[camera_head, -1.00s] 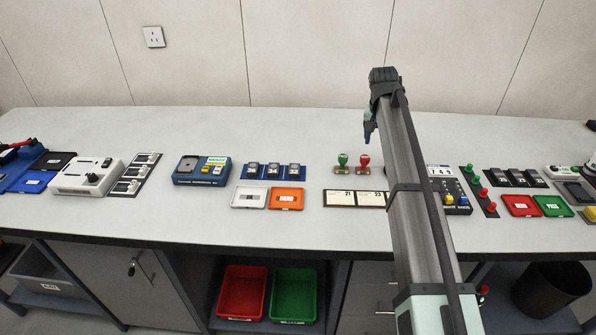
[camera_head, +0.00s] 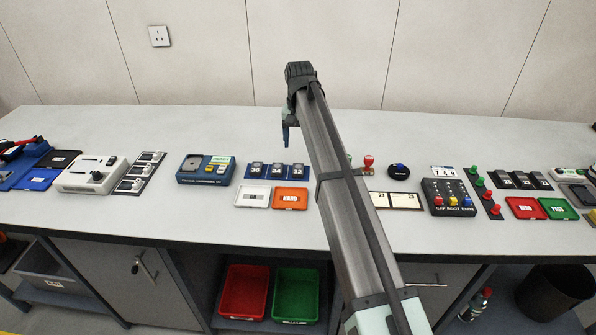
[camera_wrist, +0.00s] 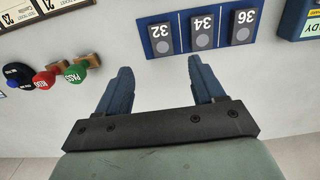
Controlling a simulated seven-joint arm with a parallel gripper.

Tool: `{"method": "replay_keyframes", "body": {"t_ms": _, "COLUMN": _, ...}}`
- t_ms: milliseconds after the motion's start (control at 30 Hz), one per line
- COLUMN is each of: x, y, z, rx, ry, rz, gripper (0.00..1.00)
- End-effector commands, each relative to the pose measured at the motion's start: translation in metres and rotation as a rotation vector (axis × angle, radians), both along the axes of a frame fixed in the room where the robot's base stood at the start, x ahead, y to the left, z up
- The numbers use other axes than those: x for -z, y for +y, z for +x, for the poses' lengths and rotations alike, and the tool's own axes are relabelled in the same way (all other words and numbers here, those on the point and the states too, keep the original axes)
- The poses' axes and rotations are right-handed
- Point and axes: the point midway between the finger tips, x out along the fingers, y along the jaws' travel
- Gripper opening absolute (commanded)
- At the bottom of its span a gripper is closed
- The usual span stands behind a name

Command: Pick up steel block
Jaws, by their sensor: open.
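Three dark grey blocks sit in a row on a blue holder (camera_head: 266,178), labelled 36 (camera_head: 257,170), 34 (camera_head: 277,170) and 32 (camera_head: 298,171); they look like the steel blocks. In the wrist view they show at the top, upside down: 32 (camera_wrist: 160,42), 34 (camera_wrist: 202,30) and 36 (camera_wrist: 242,27). My gripper (camera_head: 287,138) hangs above the bench, behind the row in the head view. In the wrist view its two blue fingers (camera_wrist: 160,66) are apart with nothing between them, just short of block 32.
A light grey tray (camera_head: 243,203) and an orange tray (camera_head: 290,206) lie in front of the blocks. A blue device (camera_head: 205,169) stands left. A red stamp (camera_head: 368,161) and a button box (camera_head: 448,197) are right. The bench behind is clear.

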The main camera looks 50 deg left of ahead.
Motion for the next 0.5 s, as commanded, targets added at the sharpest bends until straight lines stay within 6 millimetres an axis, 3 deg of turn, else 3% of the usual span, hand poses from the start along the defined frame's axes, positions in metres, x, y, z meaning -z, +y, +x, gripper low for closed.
{"method": "replay_keyframes", "body": {"t_ms": 200, "x": 0.037, "y": -0.001, "z": 0.0, "rx": 0.001, "ry": 0.0, "rz": -0.001, "gripper": 0.68}}
{"method": "replay_keyframes", "body": {"t_ms": 500, "x": 0.054, "y": 0.0, "z": -0.001, "rx": 0.001, "ry": 0.0, "rz": 0.0, "gripper": 0.68}}
